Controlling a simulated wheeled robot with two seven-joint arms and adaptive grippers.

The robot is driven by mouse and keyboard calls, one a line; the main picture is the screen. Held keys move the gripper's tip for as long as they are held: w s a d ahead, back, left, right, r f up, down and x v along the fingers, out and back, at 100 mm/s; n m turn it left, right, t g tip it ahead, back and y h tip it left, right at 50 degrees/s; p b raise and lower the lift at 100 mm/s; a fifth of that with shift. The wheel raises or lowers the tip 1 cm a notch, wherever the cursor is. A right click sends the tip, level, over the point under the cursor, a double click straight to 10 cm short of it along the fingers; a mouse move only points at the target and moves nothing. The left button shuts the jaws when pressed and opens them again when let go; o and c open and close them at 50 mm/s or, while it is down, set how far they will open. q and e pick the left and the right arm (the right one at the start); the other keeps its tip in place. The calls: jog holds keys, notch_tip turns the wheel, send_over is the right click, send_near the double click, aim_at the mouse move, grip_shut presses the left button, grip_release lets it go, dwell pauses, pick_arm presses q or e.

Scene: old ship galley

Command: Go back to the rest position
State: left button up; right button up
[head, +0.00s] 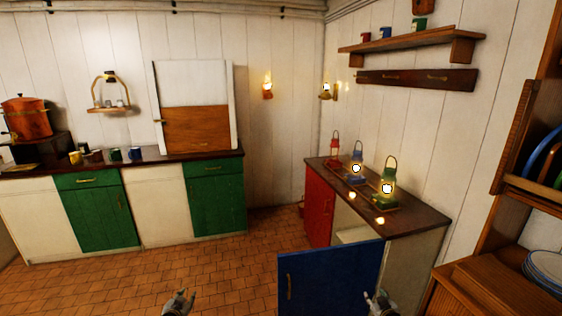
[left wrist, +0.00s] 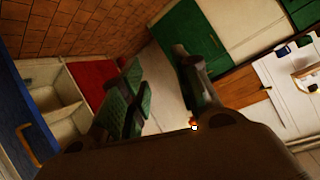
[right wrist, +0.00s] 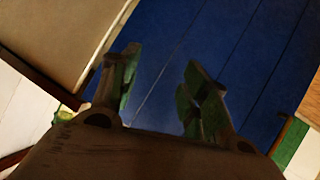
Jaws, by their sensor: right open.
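My left gripper (head: 183,297) shows at the bottom of the head view, low over the tiled floor. In the left wrist view its green-padded fingers (left wrist: 157,66) stand apart with nothing between them. My right gripper (head: 378,299) is at the bottom right of the head view, by the right edge of the open blue cabinet door (head: 325,278). In the right wrist view its fingers (right wrist: 161,62) are spread and empty, with the blue door filling the view behind them. I cannot tell how close they are to the door.
Red, blue and green lanterns (head: 387,187) stand on the right counter (head: 425,217). Its red door (head: 319,207) is shut. A wooden cupboard with plates (head: 546,265) is at the far right. A copper pot (head: 27,118) and mugs are on the left counter. The middle floor (head: 200,265) is clear.

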pick_arm(q)
jog(key=s+d+f+g, duration=0.3)
jog(key=s+f+g, duration=0.3)
jog(key=s+f, duration=2.15)
pick_arm(e)
jog(key=s+a+f+g, duration=0.3)
jog(key=s+f+g, duration=0.3)
jog(key=s+f, duration=2.15)
pick_arm(q)
jog(key=s+d+f+g, duration=0.1)
jog(key=s+f, duration=0.4)
jog(key=s, duration=1.2)
jog(key=s+d+f+g, duration=0.1)
jog(key=s+f+g, duration=0.3)
jog(key=s, duration=1.3)
notch_tip(320, 180, down, 2)
jog(key=shift+s+d, duration=0.2)
pick_arm(e)
jog(key=s+a+f+g, duration=0.1)
jog(key=s+f, duration=0.4)
jog(key=s, duration=1.2)
jog(key=s+a+f+g, duration=0.1)
jog(key=s+f+g, duration=0.3)
jog(key=s, duration=1.3)
notch_tip(320, 180, down, 2)
jog(key=shift+s+a, duration=0.2)
pick_arm(q)
jog(key=shift+w, duration=0.1)
pick_arm(e)
jog(key=shift+w, duration=0.1)
